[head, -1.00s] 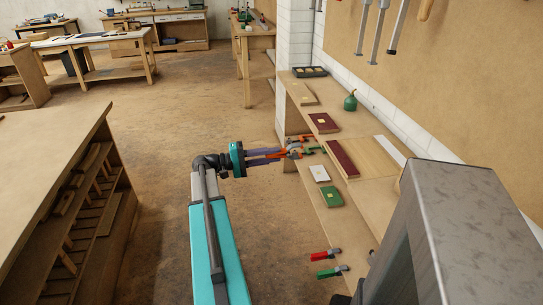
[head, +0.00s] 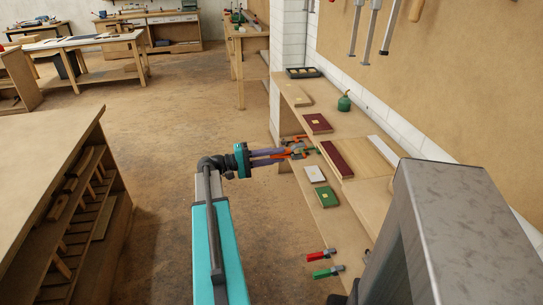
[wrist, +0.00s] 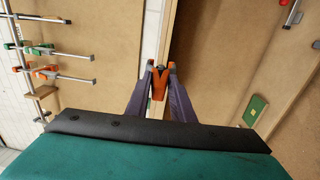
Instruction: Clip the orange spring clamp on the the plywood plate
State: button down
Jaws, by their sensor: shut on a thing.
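My gripper (head: 286,153) reaches right to the near edge of the wall bench in the head view. In the wrist view its purple fingers (wrist: 160,72) are shut on the orange spring clamp (wrist: 159,82), which sits between the fingertips. The clamp is small and partly hidden in the head view. A light wooden plate (head: 370,156) beside a dark red strip lies on the bench, right of my gripper; it looks like the plywood plate. A pale edge strip (wrist: 164,30) runs behind the clamp in the wrist view. I cannot tell whether the clamp touches it.
Several clamps, some orange and green (wrist: 42,72), show at left in the wrist view. A red clamp (head: 321,255) and a green clamp (head: 328,271) stick out from the bench's lower front. A green block (head: 326,197) lies nearby. Open floor (head: 185,140) is to the left.

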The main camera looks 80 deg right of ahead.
aim_at(297, 157)
jog(key=shift+x, duration=4.15)
jog(key=shift+f, duration=0.2)
jog(key=shift+c, duration=2)
grip_release()
jog(key=b+v, duration=0.1)
jog(key=v, duration=1.2)
jog(key=shift+w+a, duration=0.15)
jog(key=shift+w, duration=0.2)
